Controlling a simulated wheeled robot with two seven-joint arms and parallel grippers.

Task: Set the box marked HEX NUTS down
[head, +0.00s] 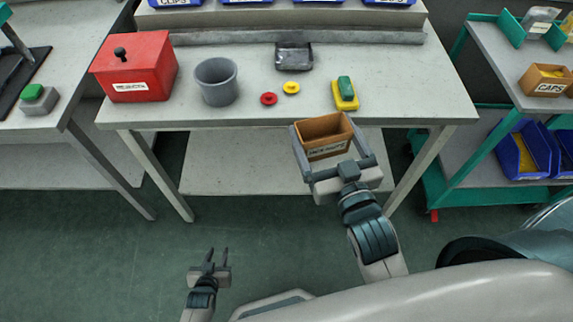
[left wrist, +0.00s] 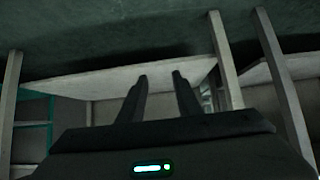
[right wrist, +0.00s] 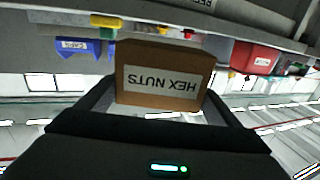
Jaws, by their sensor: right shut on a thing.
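The brown box marked HEX NUTS (head: 326,150) is held between the fingers of my right gripper (head: 331,155), at the front edge of the middle table. Its open top faces up in the head view. In the right wrist view the box (right wrist: 163,98) fills the space between the fingers, and its label shows upside down. My left gripper (head: 212,256) is open and empty, low over the floor in front of the table. The left wrist view shows its two fingers (left wrist: 160,85) apart with nothing between them.
A shelf cart (head: 515,75) stands at right.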

